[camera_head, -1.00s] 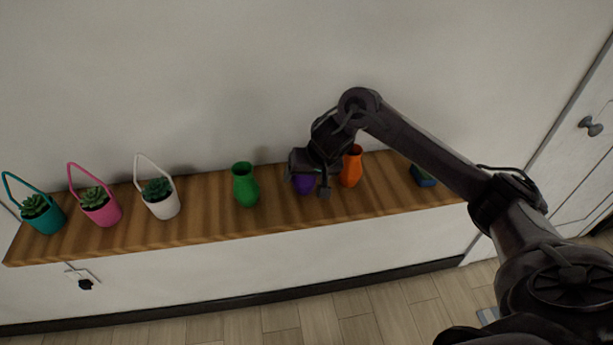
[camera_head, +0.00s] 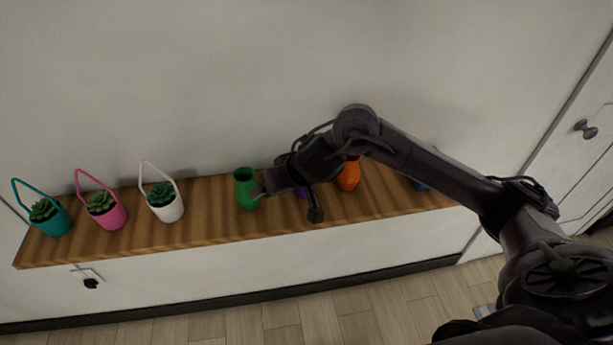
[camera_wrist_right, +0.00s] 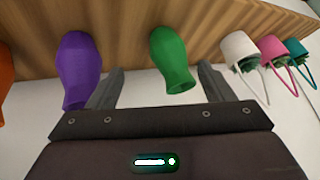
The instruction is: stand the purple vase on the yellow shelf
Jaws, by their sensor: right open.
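The purple vase (camera_wrist_right: 80,70) stands on a brown wooden ledge (camera_head: 210,222), between the green vase (camera_head: 246,187) and the orange vase (camera_head: 349,174). In the head view my right gripper hides most of the purple vase (camera_head: 301,192). My right gripper (camera_head: 289,198) is open and empty, above the ledge. In the right wrist view the purple vase is just outside one finger of my gripper (camera_wrist_right: 162,70), partly behind it. The green vase (camera_wrist_right: 172,58) shows between the fingers. My left gripper is not in view. No yellow shelf is in view.
White (camera_head: 163,205), pink (camera_head: 106,212) and teal (camera_head: 50,218) handled planters stand at the ledge's left. A blue item (camera_head: 420,186) near its right end is mostly hidden by my right arm. A wall is behind; a white cabinet door (camera_head: 585,170) is at the right.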

